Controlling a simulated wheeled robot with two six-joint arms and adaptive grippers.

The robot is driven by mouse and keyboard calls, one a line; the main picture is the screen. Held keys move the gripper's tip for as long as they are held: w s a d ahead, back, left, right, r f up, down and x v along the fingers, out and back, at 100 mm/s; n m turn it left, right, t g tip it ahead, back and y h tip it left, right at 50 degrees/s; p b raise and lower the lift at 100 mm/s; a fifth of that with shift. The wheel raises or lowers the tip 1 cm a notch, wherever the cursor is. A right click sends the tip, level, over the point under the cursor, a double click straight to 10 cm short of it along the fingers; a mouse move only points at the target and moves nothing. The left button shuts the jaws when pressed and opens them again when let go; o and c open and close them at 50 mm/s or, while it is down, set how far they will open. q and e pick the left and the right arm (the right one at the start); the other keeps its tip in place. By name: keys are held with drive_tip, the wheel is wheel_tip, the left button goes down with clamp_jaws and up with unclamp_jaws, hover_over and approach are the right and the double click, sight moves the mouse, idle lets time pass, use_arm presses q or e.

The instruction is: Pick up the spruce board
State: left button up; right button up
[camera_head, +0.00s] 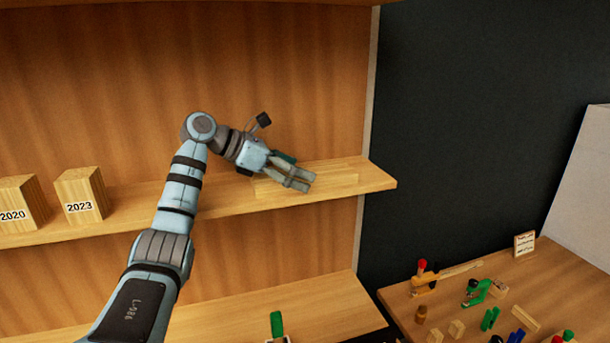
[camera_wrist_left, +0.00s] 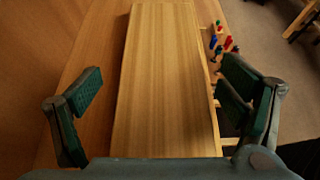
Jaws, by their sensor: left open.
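The spruce board (camera_head: 338,177) is a pale, flat, straight-grained plank lying on the upper shelf near its right end. In the left wrist view the board (camera_wrist_left: 165,85) runs lengthwise away from me, between the two fingers. My left gripper (camera_head: 297,179) is open and empty over the board, its fingers pointing right and down. The left finger is clear of the board's left edge; the right finger is close to its right edge, and I cannot tell whether it touches. The gripper hides part of the board. My right gripper does not show.
Wooden blocks marked 2020 (camera_head: 14,204) and 2023 (camera_head: 81,196) stand left on the upper shelf (camera_head: 130,213). A lower shelf (camera_head: 325,305) has a green-topped item (camera_head: 277,324). The workbench (camera_head: 405,300) at right holds several small tools and blocks.

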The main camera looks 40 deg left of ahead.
use_arm(q)
drive_tip(key=shift+w+d+f, duration=0.2)
drive_tip(key=shift+w+f, duration=0.05)
drive_tip(key=shift+w, duration=0.05)
drive_tip(key=shift+s+r, duration=0.1)
drive_tip(key=shift+s, duration=0.2)
drive_tip(key=c, duration=0.3)
drive_tip(key=shift+r, duration=0.1)
drive_tip(key=c, duration=1.1)
